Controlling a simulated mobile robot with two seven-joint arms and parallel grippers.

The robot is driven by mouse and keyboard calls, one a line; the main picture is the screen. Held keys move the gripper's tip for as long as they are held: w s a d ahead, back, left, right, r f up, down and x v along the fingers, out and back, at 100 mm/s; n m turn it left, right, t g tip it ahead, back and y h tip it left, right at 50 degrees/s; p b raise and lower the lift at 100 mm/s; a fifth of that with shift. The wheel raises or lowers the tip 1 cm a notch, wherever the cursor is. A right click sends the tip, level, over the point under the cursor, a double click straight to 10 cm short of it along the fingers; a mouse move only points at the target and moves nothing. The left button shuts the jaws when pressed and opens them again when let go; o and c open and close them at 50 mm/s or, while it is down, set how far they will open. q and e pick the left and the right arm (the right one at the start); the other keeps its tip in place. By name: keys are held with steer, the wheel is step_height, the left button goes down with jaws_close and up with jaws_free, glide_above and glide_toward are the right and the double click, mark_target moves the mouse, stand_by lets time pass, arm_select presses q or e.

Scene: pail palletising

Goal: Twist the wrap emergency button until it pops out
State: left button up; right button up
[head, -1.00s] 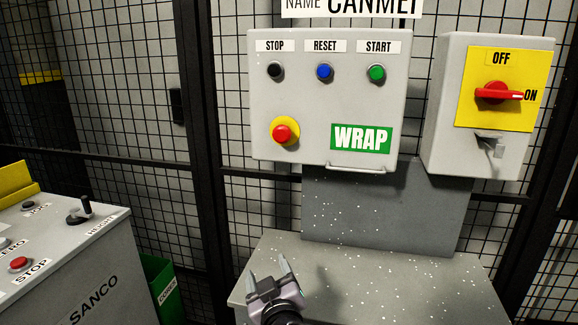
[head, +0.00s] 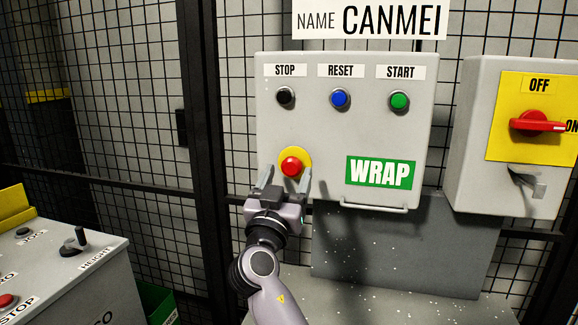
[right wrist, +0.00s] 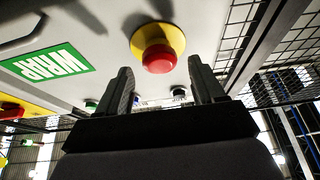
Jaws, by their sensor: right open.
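The wrap emergency button (head: 291,166) is a red mushroom head on a yellow round base, low on the left of the grey WRAP panel (head: 336,133). My right gripper (head: 284,180) is open just below and in front of it, its two fingers pointing up at either side of the button's lower part. In the right wrist view the red button (right wrist: 159,57) shows beyond the gap between the open fingers (right wrist: 163,88), with nothing between them. The fingers appear apart from the button. My left gripper is in neither view.
Black stop (head: 286,97), blue reset (head: 339,98) and green start (head: 399,101) buttons line the panel's top. A handle (head: 374,207) sits under the panel. A red switch (head: 537,124) on a yellow plate is at the right. A grey console (head: 75,280) stands at lower left.

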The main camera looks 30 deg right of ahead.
steer(key=shift+x, duration=0.85)
